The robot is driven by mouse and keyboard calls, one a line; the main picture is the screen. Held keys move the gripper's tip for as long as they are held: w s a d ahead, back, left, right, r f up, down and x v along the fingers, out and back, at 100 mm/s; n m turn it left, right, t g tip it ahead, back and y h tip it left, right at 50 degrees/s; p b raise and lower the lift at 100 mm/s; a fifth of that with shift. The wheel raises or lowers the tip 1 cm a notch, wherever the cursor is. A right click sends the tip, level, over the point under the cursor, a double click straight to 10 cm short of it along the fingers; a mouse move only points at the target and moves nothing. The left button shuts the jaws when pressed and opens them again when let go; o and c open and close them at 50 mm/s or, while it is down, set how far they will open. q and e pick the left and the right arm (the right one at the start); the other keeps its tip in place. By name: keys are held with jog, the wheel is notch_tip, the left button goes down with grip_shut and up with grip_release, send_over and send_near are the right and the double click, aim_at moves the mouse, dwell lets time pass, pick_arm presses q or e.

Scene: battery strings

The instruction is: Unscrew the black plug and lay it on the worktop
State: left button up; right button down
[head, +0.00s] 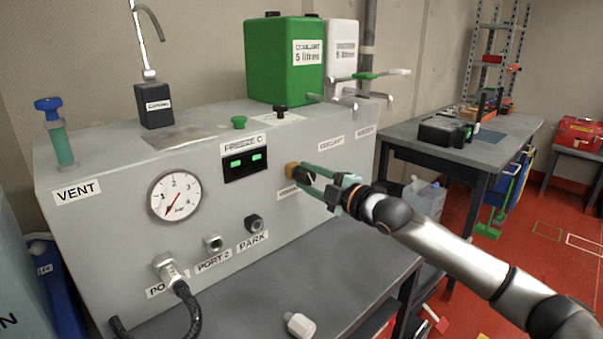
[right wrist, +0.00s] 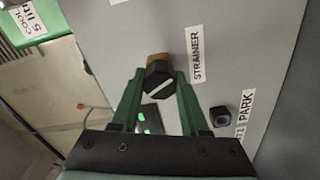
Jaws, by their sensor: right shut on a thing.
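The black plug (right wrist: 158,82) is a hexagonal cap with a white line across its face. It sits at the brass fitting (right wrist: 157,59) beside the STRAINER label on the grey panel. In the head view the black plug (head: 309,177) is partly hidden by the fingers, with the brass fitting (head: 292,168) behind it. My right gripper (head: 304,172) is shut on the plug, its green fingers on either side of it; they also show in the right wrist view (right wrist: 160,84). Whether the plug still touches the fitting, I cannot tell. The worktop (head: 345,275) is below the panel. My left gripper is out of view.
A white hexagonal piece (head: 299,324) lies on the worktop near the front. A dark fitting (head: 255,223) sits at PARK, and a hose connector (head: 168,270) with a black hose is at the left port. The worktop right of the white piece is clear.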

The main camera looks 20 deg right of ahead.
jog(key=n+p, duration=0.2)
jog(key=n, duration=0.1)
jog(key=shift+r, duration=0.15)
jog(key=shift+n+p, duration=0.3)
jog(key=shift+n, duration=0.8)
jog(key=shift+c, duration=1.7)
grip_release()
jog(key=shift+f, duration=0.2)
jog(key=shift+s, duration=0.15)
jog(key=shift+b+v, duration=0.7)
jog(key=shift+v, duration=1.25)
jog(key=shift+s+d, duration=0.2)
jog(key=shift+s, duration=0.2)
